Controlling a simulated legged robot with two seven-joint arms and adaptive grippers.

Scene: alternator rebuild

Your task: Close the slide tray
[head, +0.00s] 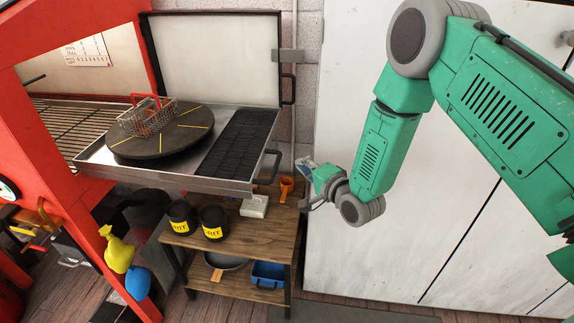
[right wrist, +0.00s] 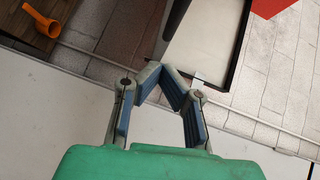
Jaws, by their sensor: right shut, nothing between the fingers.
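The slide tray (head: 94,153) is a shallow metal tray sticking out to the right from the red cabinet in the head view. A dark round turntable (head: 160,148) with yellow marks and a black ribbed mat (head: 240,140) lie in it. A dark handle (head: 268,168) is on its right side. My right gripper (head: 307,164) is to the right of this handle, apart from it. Its fingers also show in the right wrist view (right wrist: 163,73), shut and empty. My left gripper is not in view.
A wire basket (head: 147,117) with red handles stands on the turntable. A white lid panel (head: 215,60) stands open behind. A white cabinet (head: 400,220) is on the right.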

